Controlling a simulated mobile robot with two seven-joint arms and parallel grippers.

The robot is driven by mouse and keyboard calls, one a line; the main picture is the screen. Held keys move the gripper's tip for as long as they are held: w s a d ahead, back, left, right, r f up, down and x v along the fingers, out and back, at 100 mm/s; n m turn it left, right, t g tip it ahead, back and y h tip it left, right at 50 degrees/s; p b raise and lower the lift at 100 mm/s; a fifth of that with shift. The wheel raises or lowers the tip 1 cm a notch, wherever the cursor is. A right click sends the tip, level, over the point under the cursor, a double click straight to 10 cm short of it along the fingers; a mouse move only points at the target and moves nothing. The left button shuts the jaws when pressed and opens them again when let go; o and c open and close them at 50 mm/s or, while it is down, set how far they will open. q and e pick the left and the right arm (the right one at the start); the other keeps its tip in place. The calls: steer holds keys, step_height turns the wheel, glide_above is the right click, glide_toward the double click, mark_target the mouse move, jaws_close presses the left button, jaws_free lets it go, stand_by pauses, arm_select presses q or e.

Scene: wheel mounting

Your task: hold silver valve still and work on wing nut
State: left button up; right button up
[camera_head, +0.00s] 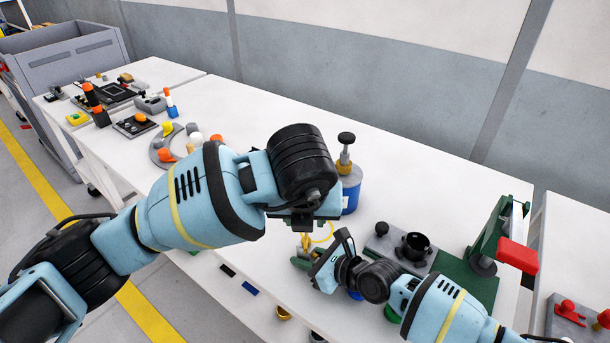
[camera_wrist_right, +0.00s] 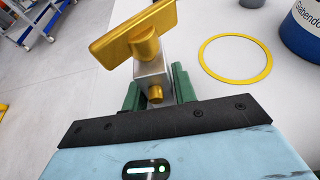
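The silver valve (camera_wrist_right: 152,72) is a small metal block between the green fingers of my right gripper (camera_wrist_right: 158,88), which is shut on it. A flat golden wing nut (camera_wrist_right: 135,32) sits on the valve's far end, and a golden stub shows on its near side. In the head view the wing nut (camera_head: 305,241) is a small yellow shape just beyond my right gripper (camera_head: 302,262). My left gripper (camera_head: 304,221) hangs under its black wrist, just above the wing nut. Its fingertips are largely hidden, so I cannot tell its opening or any contact.
A yellow ring (camera_wrist_right: 236,58) lies flat on the white table (camera_head: 240,110) near the valve. A blue can (camera_head: 350,190) stands behind my left wrist. A grey block with a black cup (camera_head: 414,246) and a green press with a red handle (camera_head: 517,256) stand at the right.

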steer(key=o, duration=0.4)
steer(key=v, duration=1.2)
steer(key=shift+s, duration=0.1)
